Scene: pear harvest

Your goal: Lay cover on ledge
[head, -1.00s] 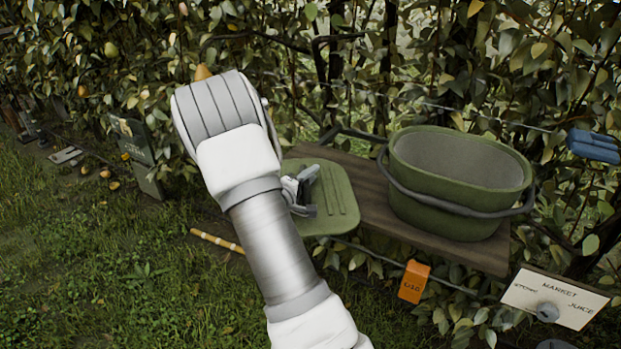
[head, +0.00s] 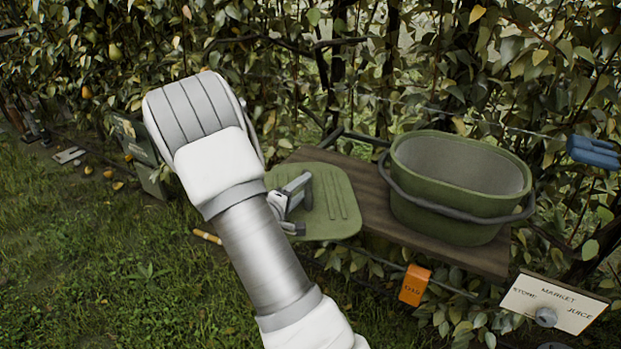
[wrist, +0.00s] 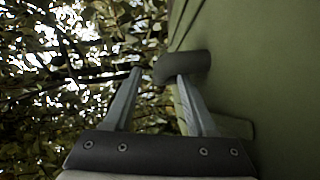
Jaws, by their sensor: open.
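The cover is a flat green lid with ribs (head: 335,212). It lies at the left end of the brown wooden ledge (head: 372,205), its front part reaching past the ledge's front edge. My gripper (head: 302,188) is open at the cover's left part, partly hidden by my arm. In the wrist view my two fingers (wrist: 157,76) are apart, with the cover's green face (wrist: 265,80) filling the right side. A dark handle-like piece (wrist: 184,66) is at the right fingertip; I cannot tell whether they touch.
A green tub (head: 455,215) with a dark handle stands on the ledge right of the cover. An orange tag (head: 414,285) and a white sign (head: 552,302) are in front below. Leaves and branches crowd behind. Grass at the left is open.

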